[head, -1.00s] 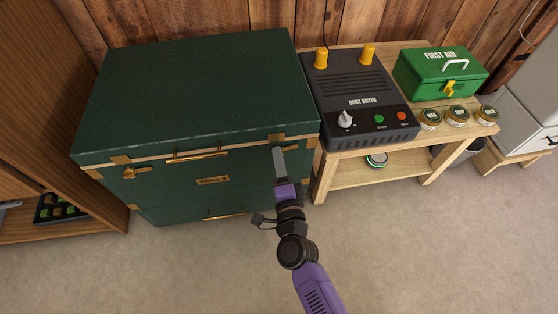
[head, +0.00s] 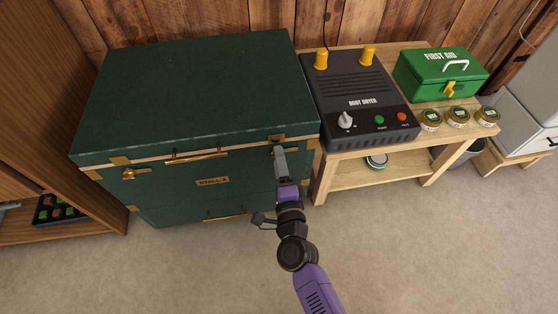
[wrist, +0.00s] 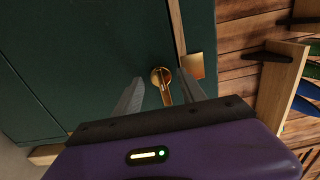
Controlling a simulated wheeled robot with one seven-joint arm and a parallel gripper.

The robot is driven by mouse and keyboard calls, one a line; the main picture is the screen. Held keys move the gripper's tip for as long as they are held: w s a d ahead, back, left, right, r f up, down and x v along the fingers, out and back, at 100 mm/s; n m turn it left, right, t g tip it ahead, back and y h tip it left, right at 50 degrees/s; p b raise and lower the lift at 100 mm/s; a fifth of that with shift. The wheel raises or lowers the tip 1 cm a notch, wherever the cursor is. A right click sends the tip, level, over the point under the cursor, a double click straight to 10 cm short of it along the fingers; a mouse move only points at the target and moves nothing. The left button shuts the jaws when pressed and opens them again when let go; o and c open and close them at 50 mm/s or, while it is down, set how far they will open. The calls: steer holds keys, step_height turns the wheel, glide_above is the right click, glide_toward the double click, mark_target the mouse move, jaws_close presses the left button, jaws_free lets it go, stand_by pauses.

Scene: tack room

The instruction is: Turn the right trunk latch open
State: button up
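The green trunk (head: 200,95) stands at the left in the head view, its lid down. In the wrist view its right latch (wrist: 165,93) is a brass round boss with a short lever pointing down the picture, towards my gripper. My gripper (wrist: 160,77) is open, with one grey finger on each side of the lever; gaps show and I see no clear contact. In the head view my gripper (head: 279,151) is at the trunk's upper right front and hides the right latch. The left latch (head: 128,174) shows near the left front corner.
A wooden bench (head: 330,166) stands right of the trunk, close to my gripper. It carries a boot dryer (head: 362,95), a green first aid box (head: 440,75) and several small tins. A wooden shelf (head: 40,110) stands at the left. The floor in front is clear.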

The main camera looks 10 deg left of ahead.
stand_by(0.3)
steer(key=v, duration=0.7)
steer(key=shift+s+p, duration=0.4)
steer(key=shift+d, duration=0.1)
steer(key=s+d+r+n+g+h, duration=0.1)
steer(key=s+d+r+n+h, duration=0.1)
steer(key=s+d+r+n, duration=0.6)
steer(key=s+d+r+n+g+h, duration=0.1)
steer(key=s+d+n, duration=0.1)
steer(key=s+d, duration=0.8)
steer(key=s+d+r+n+h, duration=0.2)
steer(key=s+d+r+n, duration=0.25)
steer(key=s, duration=0.85)
step_height(320, 180, up, 30)
steer(key=p, duration=3)
steer(key=shift+s+g, duration=0.3)
steer(key=shift+s, duration=0.05)
